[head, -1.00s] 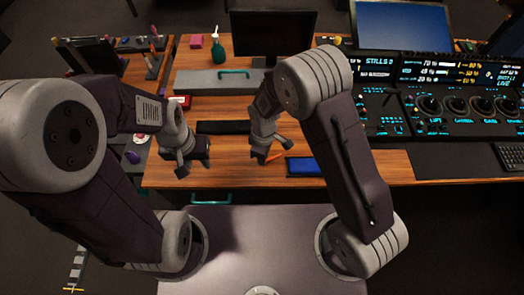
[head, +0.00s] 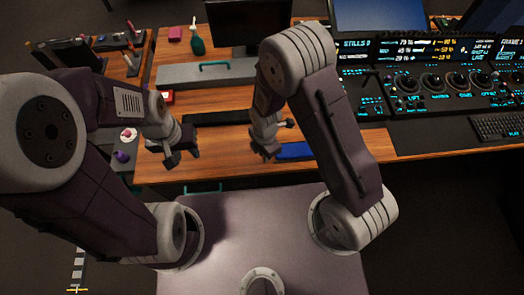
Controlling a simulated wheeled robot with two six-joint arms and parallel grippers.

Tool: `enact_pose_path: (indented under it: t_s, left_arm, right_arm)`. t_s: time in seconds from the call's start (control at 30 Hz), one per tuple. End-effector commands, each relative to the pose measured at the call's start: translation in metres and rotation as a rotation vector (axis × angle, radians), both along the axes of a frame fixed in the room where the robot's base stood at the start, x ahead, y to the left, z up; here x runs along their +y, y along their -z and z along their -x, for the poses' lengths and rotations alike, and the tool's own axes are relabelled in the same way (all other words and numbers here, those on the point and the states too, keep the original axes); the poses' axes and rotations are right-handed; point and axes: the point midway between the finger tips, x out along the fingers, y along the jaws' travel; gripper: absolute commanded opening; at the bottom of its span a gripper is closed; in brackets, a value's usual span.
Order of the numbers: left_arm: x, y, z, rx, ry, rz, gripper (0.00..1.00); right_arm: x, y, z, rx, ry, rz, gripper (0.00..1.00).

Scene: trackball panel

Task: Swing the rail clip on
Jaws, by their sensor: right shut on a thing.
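My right gripper (head: 265,153) points down over the front part of the wooden desk (head: 228,172), just left of a flat blue block (head: 294,151). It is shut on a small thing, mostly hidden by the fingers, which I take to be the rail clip. My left gripper (head: 180,157) hangs near the desk's front left part. Its fingers are too small and dark to tell open from shut. A long black bar (head: 222,118), perhaps the rail, lies on the desk behind the grippers.
A grey panel with a teal handle (head: 190,75) lies behind the bar. A lit control console (head: 430,85) fills the right side.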

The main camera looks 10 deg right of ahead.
Motion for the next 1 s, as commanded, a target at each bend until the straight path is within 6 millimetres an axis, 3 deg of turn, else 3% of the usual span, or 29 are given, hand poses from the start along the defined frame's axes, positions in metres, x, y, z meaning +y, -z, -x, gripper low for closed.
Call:
enact_pose_path:
  t_s: [0.3, 0.87, 0.9, 0.97, 1.0]
  left_arm:
    - [0.0000, -0.0039, 0.0000, 0.000, 0.000, 0.000, 0.36]
    - [0.0000, -0.0042, -0.0001, 0.000, 0.000, 0.000, 0.36]
    - [0.0000, -0.0042, -0.0001, 0.000, 0.000, 0.000, 0.36]
    - [0.0000, -0.0042, -0.0001, 0.000, 0.000, 0.000, 0.36]
    - [0.0000, -0.0042, -0.0001, 0.000, 0.000, 0.000, 0.36]
  right_arm:
    - [-0.0013, -0.0012, -0.0010, -0.003, -0.114, -0.002, 0.00]
    - [-0.0012, -0.0008, -0.0014, -0.003, -0.140, -0.002, 0.00]
    - [-0.0012, -0.0008, -0.0014, -0.003, -0.140, -0.002, 0.26]
    - [-0.0013, -0.0008, -0.0013, -0.003, -0.140, -0.002, 0.39]
    - [-0.0013, -0.0007, -0.0011, -0.003, -0.140, -0.002, 0.39]
